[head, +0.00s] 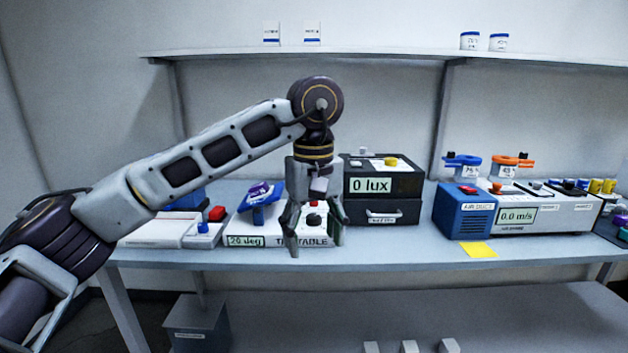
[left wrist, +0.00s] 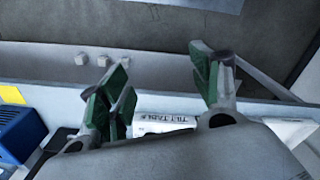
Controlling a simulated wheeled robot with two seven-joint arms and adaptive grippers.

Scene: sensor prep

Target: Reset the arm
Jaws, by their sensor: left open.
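My left gripper (head: 312,246) hangs pointing down in front of the tilt table (head: 272,241), whose display reads 20 deg. It is open with nothing between its fingers. In the left wrist view its green-padded fingers (left wrist: 165,90) are spread apart, and the tilt table's label (left wrist: 165,129) shows between them. A blue tilted plate with a purple item (head: 260,195) sits on the tilt table, left of the gripper. My left arm reaches in from the left across the head view. My right gripper is not in view.
A black box reading 0 lux (head: 383,186) stands right of the gripper. Further right are a blue air source (head: 465,211), a unit reading 0.0 m/s (head: 545,215) and a yellow note (head: 478,250). A grey bin (head: 196,325) and small white blocks are below the bench.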

